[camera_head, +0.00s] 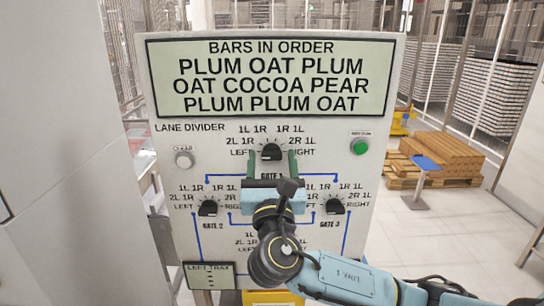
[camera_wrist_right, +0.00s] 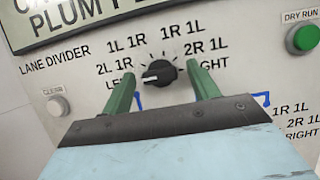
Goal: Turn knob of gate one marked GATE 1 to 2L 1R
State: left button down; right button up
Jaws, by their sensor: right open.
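The GATE 1 knob (camera_head: 271,151) is a black dial at the upper middle of the white panel, under the words LANE DIVIDER. In the right wrist view the knob (camera_wrist_right: 159,73) has a white mark on its left side, pointing roughly at LEFT, below the 2L 1R label (camera_wrist_right: 114,66). My right gripper (camera_head: 271,163) is in front of the panel, open. Its green fingers stand on either side of the knob, with visible gaps in the right wrist view (camera_wrist_right: 163,82). They partly cover the GATE 1 lettering and the LEFT label. My left gripper is out of view.
The GATE 2 knob (camera_head: 208,208) and GATE 3 knob (camera_head: 335,206) sit lower on either side of my gripper. A grey CLEAR button (camera_head: 184,160) and a green DRY RUN button (camera_head: 359,147) flank the dial. A bar-order display (camera_head: 270,78) is above.

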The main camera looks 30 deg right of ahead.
jog(key=shift+w+d, duration=0.1)
jog(key=shift+w, duration=0.1)
jog(key=c, duration=1)
jog(key=shift+m, duration=0.5)
jog(key=m+h, duration=0.1)
jog(key=m, duration=0.1)
jog(key=m+g+b, duration=0.1)
jog(key=shift+m+g+h, duration=0.3)
jog(key=shift+m+h, duration=0.1)
jog(key=shift+r+m+g+h, duration=0.1)
jog(key=shift+m+g+h, duration=0.4)
jog(key=shift+m, duration=0.8)
jog(key=shift+m+g+h, duration=0.3)
jog(key=shift+m+g, duration=0.3)
jog(key=shift+m, duration=0.7)
